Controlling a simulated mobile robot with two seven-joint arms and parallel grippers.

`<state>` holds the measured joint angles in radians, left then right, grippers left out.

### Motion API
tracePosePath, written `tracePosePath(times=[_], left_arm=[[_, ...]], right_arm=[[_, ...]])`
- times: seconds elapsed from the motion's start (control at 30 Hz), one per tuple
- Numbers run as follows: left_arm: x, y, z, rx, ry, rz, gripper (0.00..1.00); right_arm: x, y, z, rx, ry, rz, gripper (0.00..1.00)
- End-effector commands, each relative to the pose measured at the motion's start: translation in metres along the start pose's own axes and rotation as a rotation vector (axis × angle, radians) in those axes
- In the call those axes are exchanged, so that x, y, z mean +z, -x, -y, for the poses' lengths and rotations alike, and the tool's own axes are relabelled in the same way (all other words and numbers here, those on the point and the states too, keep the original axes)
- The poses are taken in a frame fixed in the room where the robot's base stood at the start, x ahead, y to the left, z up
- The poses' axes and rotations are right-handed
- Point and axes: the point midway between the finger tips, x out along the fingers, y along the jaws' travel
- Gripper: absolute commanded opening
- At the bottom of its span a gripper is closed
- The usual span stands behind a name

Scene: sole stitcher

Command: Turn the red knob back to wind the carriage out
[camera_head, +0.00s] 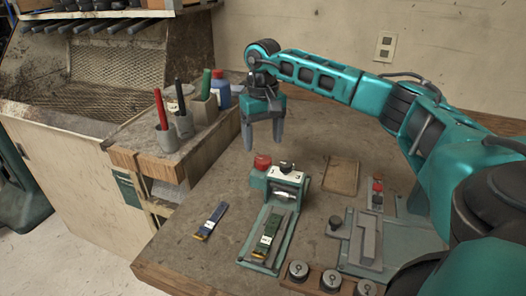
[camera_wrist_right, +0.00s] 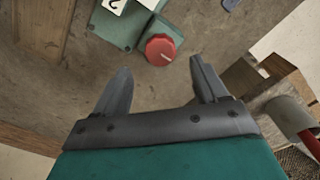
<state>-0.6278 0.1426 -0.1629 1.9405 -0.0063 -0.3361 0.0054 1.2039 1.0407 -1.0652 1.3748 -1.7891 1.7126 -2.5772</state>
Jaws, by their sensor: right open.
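The red knob (camera_head: 262,161) sits on the back left side of the small green stitcher (camera_head: 287,182) on the bench. In the right wrist view the knob (camera_wrist_right: 160,49) shows a pale line on its face. My right gripper (camera_head: 262,146) is open and empty, above and behind the knob. In the right wrist view its two fingers (camera_wrist_right: 160,80) are spread, with the knob beyond the tips and between them, not touched. The carriage (camera_head: 284,196) appears under the stitcher head, above a green track (camera_head: 266,240) with a dark strip on it. My left gripper is out of view.
A blue strip tool (camera_head: 211,220) lies left of the track. Cups with a red and a dark pen (camera_head: 183,124), a green bottle and a blue bottle (camera_head: 221,90) stand at the back left. A grey fixture (camera_head: 365,240) and round pieces (camera_head: 330,280) lie to the right and front.

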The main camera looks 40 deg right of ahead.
Motion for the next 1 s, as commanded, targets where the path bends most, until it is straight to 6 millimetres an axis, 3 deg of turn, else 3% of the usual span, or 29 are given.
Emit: tracePosePath(times=[0.2, 0.4, 1.0], left_arm=[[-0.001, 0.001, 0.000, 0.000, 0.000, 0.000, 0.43], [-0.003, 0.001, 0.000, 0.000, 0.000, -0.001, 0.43], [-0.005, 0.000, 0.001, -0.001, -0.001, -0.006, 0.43]], right_arm=[[-0.001, 0.046, 0.001, -0.002, 0.000, -0.003, 0.72], [0.000, 0.067, 0.000, -0.001, 0.001, 0.000, 0.72], [0.000, 0.069, 0.000, 0.000, 0.001, 0.001, 0.72]])
